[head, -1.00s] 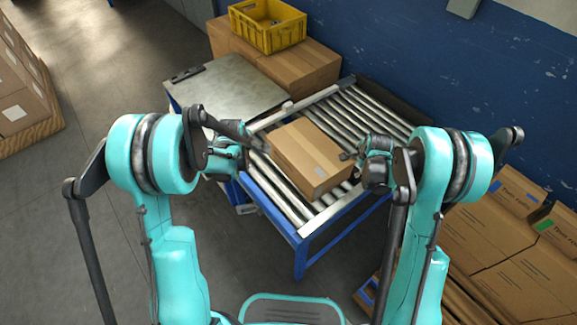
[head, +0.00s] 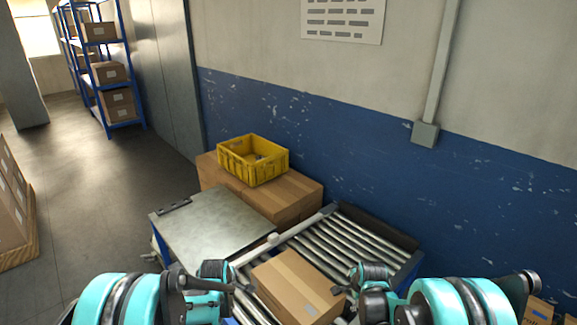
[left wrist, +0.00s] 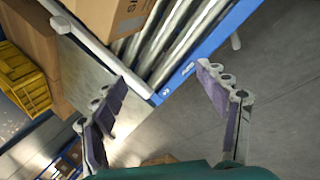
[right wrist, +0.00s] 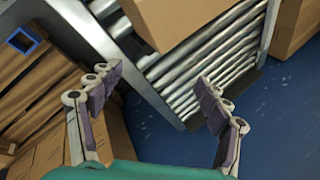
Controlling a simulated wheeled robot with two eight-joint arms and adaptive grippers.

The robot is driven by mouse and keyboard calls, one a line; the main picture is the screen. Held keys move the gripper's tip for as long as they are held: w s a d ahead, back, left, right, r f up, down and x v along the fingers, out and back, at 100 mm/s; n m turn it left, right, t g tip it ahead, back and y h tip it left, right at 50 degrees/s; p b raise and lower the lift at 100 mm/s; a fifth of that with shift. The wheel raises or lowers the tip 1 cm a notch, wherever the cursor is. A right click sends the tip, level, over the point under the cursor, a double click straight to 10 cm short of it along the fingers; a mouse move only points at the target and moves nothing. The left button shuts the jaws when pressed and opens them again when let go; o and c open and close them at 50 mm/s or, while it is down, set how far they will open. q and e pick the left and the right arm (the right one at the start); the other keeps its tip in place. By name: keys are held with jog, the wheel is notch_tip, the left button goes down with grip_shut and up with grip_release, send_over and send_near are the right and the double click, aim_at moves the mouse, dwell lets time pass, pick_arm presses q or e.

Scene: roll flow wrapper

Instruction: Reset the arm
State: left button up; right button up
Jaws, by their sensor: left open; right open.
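A closed brown cardboard box (head: 296,287) lies on the roller conveyor (head: 352,237), low in the head view. My left gripper (head: 248,288) is at the box's left side, and my right gripper (head: 340,291) is at its right side. In the left wrist view my left gripper (left wrist: 158,82) is open and empty, with the box (left wrist: 108,14) beyond its fingers. In the right wrist view my right gripper (right wrist: 158,78) is open and empty, with the box (right wrist: 165,18) beyond it. The lower parts of both arms are cut off in the head view.
A metal-topped table (head: 212,228) adjoins the conveyor on the left. Behind it, a yellow crate (head: 253,160) stands on cardboard boxes (head: 300,194) by the blue-and-white wall (head: 350,150). More boxes (head: 12,205) stand at the far left. A blue shelf (head: 104,75) stands at the back left, beyond open floor.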

pick_arm(q)
jog(key=s+d+r+m, duration=0.1)
jog(key=s+r+m, duration=0.8)
jog(key=s+r, duration=0.55)
pick_arm(e)
jog(key=s+a+r+n, duration=0.1)
jog(key=s+r+n, duration=0.8)
jog(key=s+r, duration=0.55)
pick_arm(q)
jog(key=s+d+r+m+t, duration=0.1)
jog(key=s+r+m, duration=0.1)
jog(key=s+m, duration=0.6)
jog(key=s, duration=0.5)
jog(key=shift+s+r+m+t, duration=0.2)
jog(key=shift+r+m+t, duration=0.1)
jog(key=shift+r+t, duration=0.1)
pick_arm(e)
jog(key=s+a+r+n+t, duration=0.1)
jog(key=s+r+n, duration=0.1)
jog(key=s+n, duration=0.6)
jog(key=s, duration=0.5)
jog(key=shift+s+r+n+t, duration=0.2)
jog(key=shift+r+n+t, duration=0.1)
jog(key=shift+r+t, duration=0.1)
